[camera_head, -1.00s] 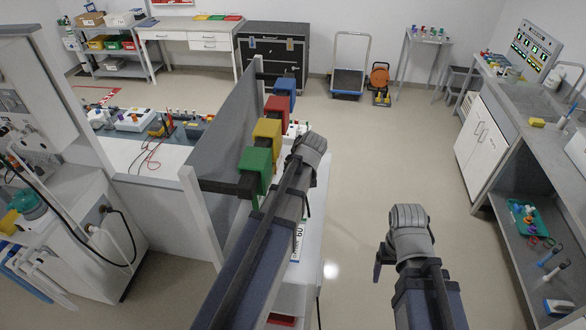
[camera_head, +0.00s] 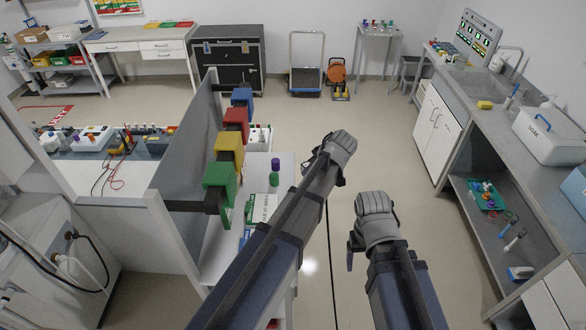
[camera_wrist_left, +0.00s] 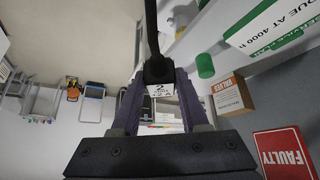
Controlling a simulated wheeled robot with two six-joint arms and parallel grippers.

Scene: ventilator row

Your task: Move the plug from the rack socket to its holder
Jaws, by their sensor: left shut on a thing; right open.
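My left gripper (camera_wrist_left: 160,100) is shut on a black plug (camera_wrist_left: 158,72) with a white label, seen between its fingers in the left wrist view. A black cable (camera_wrist_left: 151,25) runs from the plug. In the head view the left wrist hides most of the plug, and a thin dark cable (camera_head: 328,215) hangs below it. This gripper is in open air, right of the shelf unit. My right gripper (camera_head: 355,243) is open and empty, lower and to the right. I cannot pick out the rack socket or the plug's holder with certainty.
Green (camera_head: 220,177), yellow (camera_head: 229,147), red (camera_head: 236,120) and blue boxes (camera_head: 241,97) hang along a grey partition (camera_head: 187,130). A white shelf (camera_head: 287,170) beside it holds small items. A counter (camera_head: 470,95) stands right. The floor between is clear.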

